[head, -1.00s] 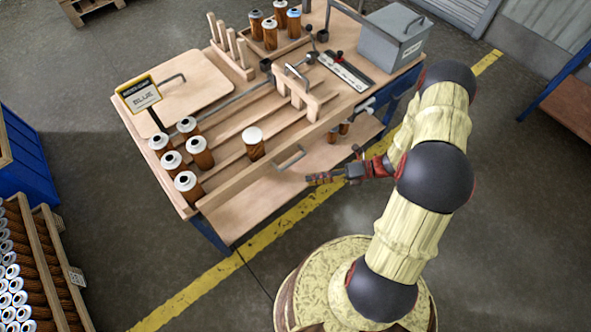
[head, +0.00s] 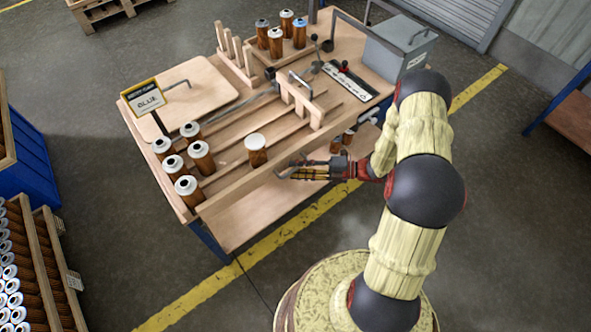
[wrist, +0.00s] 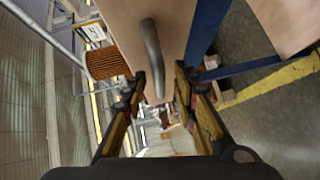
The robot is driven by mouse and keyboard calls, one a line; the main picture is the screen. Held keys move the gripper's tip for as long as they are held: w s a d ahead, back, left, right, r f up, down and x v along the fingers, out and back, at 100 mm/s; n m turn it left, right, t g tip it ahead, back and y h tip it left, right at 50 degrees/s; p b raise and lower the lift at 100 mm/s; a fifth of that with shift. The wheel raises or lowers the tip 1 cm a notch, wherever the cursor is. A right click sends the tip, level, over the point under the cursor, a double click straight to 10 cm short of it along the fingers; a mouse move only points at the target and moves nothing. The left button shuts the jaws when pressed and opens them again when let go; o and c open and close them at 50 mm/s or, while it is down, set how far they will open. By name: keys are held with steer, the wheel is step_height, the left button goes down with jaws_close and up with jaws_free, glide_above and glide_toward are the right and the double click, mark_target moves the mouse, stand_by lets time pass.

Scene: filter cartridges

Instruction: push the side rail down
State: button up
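The side rail (head: 222,188) is a long wooden board along the near edge of the workbench, standing up above the bench top. A grey bar handle (head: 280,174) is fixed to its outer face. My gripper (head: 297,169) is at this handle, with its fingers spread. In the wrist view, the handle (wrist: 152,55) runs down the rail's wooden face (wrist: 175,28) and its near end lies between my two open fingers (wrist: 157,88). I see a gap on each side; whether a finger touches it, I cannot tell.
A white-capped cartridge (head: 256,150) stands just behind the rail, with several more (head: 201,157) at the left. A wooden gate (head: 301,103) with a handle and a grey box (head: 398,45) stand farther back. A lower shelf (head: 240,215) juts out below the rail.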

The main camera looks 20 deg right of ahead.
steer(key=shift+w+a+f, duration=0.1)
steer(key=shift+w+a, duration=0.1)
steer(key=shift+a, duration=0.25)
jaws_close()
stand_by(0.7)
